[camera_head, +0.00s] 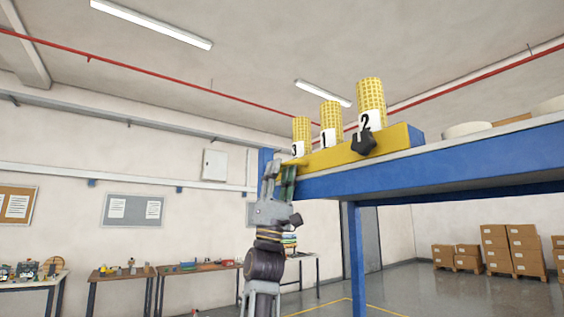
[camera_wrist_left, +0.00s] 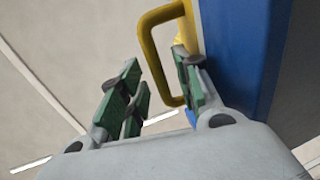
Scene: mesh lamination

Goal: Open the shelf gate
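The yellow gate (camera_head: 335,156) runs along the edge of the blue shelf (camera_head: 450,160), with a dark knob (camera_head: 363,143) on its face. Its yellow handle (camera_head: 294,163) is at the left end. The handle also shows as a loop in the left wrist view (camera_wrist_left: 152,50), beside the blue shelf side. My left gripper (camera_head: 278,174) points upward at the handle. In the left wrist view its green-padded fingers (camera_wrist_left: 158,78) are apart, with the handle's outer bar between them and one finger by the loop's opening. I see no grip on it. My right gripper is not in view.
Yellow mesh rolls numbered 3 (camera_head: 301,132), 1 (camera_head: 331,122) and 2 (camera_head: 370,100) stand behind the gate. A blue shelf leg (camera_head: 357,255) is right of my left arm. Workbenches (camera_head: 125,270) line the left wall; cardboard boxes (camera_head: 500,248) are at the right.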

